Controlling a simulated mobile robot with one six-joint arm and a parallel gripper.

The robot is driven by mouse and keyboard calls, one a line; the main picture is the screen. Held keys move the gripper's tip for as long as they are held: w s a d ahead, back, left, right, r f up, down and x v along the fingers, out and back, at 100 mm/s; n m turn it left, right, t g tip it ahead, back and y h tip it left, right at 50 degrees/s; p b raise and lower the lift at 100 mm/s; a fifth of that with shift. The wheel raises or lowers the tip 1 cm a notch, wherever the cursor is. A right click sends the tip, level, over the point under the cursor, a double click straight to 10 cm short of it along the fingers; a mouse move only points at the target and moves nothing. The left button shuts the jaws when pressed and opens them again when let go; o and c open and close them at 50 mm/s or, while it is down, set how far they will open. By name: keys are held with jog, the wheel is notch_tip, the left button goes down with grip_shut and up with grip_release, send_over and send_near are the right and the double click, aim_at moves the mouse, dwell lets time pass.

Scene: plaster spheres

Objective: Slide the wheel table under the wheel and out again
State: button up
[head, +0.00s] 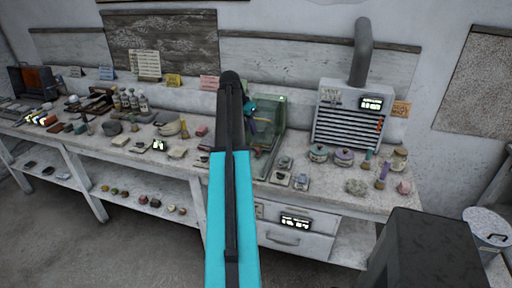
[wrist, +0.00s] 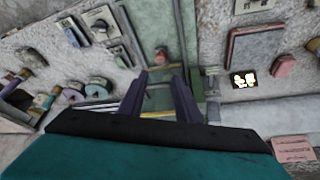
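A green see-through case (head: 283,122) stands on the bench in the middle of the head view, partly behind my raised arm. I cannot make out the wheel or its table for certain. In the wrist view, greenish panes (wrist: 170,25) and a small red knob-like piece (wrist: 161,55) show ahead of my fingers. My gripper (head: 251,127) is at the case, partly hidden by my arm. In the wrist view my gripper's (wrist: 161,76) two purple fingers are apart, with no object clearly held between them. The knob appears beyond the fingertips; I cannot tell whether they touch anything.
A grey vented unit with a pipe (head: 345,128) stands right of the case. Small dishes and round tins (head: 319,153) crowd the bench near it. Stones, bottles (head: 130,101) and cards fill the left side.

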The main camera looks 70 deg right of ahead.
aim_at(257, 148)
jog(key=shift+f, duration=0.15)
jog(key=shift+p+x, duration=2.1)
jog(key=shift+x, duration=4.7)
